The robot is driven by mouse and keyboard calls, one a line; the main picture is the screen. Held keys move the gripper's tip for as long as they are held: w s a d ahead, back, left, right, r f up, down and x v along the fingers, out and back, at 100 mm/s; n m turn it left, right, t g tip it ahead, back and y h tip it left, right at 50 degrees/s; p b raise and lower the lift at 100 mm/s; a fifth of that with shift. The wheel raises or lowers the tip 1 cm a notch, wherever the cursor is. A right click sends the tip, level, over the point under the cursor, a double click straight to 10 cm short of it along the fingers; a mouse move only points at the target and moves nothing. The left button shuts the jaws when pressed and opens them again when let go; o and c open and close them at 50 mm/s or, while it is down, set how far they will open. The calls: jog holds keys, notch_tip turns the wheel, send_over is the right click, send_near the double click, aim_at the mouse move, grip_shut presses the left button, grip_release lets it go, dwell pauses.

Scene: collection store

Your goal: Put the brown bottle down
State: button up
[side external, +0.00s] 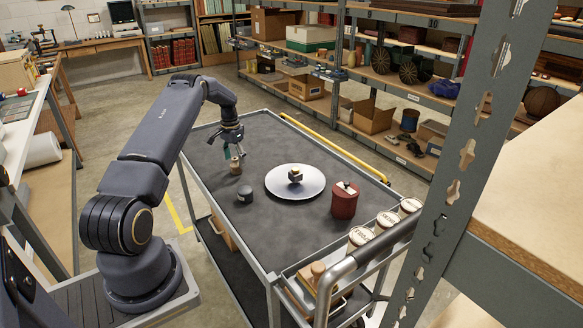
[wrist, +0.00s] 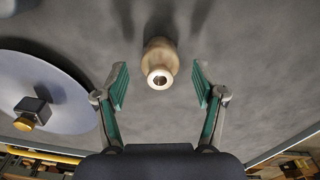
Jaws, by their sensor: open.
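The brown bottle (side external: 235,167) stands upright on the dark cart top (side external: 290,226), below my gripper (side external: 229,150). In the wrist view the bottle (wrist: 159,62) shows its pale open mouth and stands between the two green finger pads, with a gap on each side. My gripper (wrist: 160,88) is open there and touches nothing that I can see. The bottle's base shows only in part in the wrist view.
A white round plate (side external: 295,192) with a small dark object (side external: 295,176) on it lies right of the bottle. A small dark jar (side external: 245,194) stands in front of the bottle. A red canister (side external: 345,200) stands further right. The cart top between them is clear.

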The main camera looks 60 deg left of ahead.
aim_at(234, 158)
notch_tip(234, 158, up, 8)
jog(key=shift+r, duration=0.15)
jog(key=w+d+r+t, duration=0.1)
jog(key=w+d+r, duration=0.3)
jog(key=d+r, duration=0.65)
jog(key=s+d+r+m+t+y, duration=0.1)
jog(key=d+r, duration=0.5)
jog(key=d, duration=0.2)
jog(key=s+d+r+m+t, duration=0.1)
jog(key=s+d+r, duration=0.1)
jog(key=d+r, duration=0.5)
jog(key=s+d+f+m+t+h, duration=0.1)
jog(key=s+d+f+t, duration=0.1)
jog(key=s+d, duration=1.6)
jog(key=shift+d+f+m+t, duration=0.3)
jog(key=shift+d+f, duration=0.45)
jog(key=shift+f, duration=0.05)
